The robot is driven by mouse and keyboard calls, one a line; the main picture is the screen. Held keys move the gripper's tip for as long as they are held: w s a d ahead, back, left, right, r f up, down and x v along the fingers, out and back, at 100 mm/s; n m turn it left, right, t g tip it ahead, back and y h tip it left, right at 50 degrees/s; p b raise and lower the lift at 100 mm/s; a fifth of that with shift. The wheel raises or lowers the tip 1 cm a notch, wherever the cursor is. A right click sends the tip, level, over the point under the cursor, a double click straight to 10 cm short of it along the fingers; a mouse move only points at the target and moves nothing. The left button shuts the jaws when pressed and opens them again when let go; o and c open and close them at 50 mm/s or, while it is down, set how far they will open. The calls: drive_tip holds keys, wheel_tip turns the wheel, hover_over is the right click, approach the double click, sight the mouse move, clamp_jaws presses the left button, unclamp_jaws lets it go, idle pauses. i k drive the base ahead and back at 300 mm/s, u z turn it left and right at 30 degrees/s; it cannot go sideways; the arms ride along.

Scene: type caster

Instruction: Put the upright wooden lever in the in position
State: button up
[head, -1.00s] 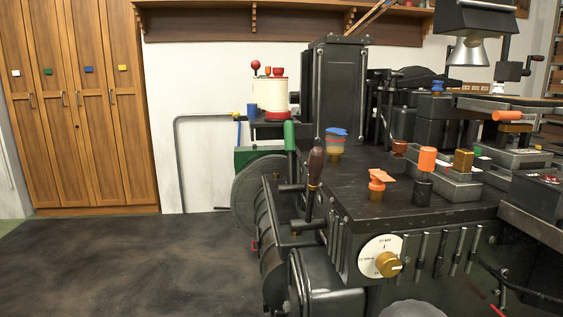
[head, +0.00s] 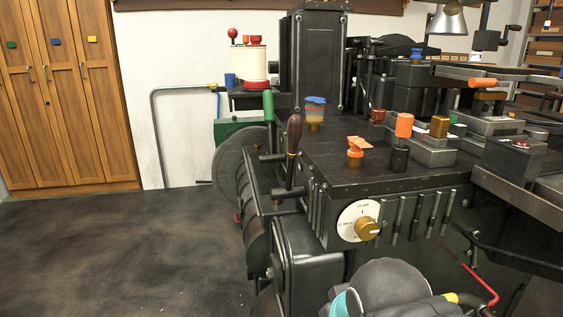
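The wooden lever (head: 294,134) has a dark brown, rounded handle on a thin metal stem. It stands almost upright at the left side of the black type caster (head: 335,183), in front of the green-handled lever (head: 268,106). My gripper's fingers do not show in the head view. Only grey, rounded parts of my own arm with a teal band show at the bottom edge, low in front of the machine and apart from the lever.
A white dial with a brass knob (head: 367,229) is on the machine's front. Orange knobs (head: 403,125) stand on its top. A large grey wheel (head: 238,168) is behind the lever. The dark floor (head: 110,250) at left is clear. Wooden lockers (head: 80,100) stand at the back left.

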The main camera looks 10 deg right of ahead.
sight(294, 130)
drive_tip(key=u, duration=2.15)
drive_tip(key=k, duration=1)
drive_tip(key=z, duration=1.05)
drive_tip(key=i, duration=0.5)
drive_tip(key=u, duration=0.05)
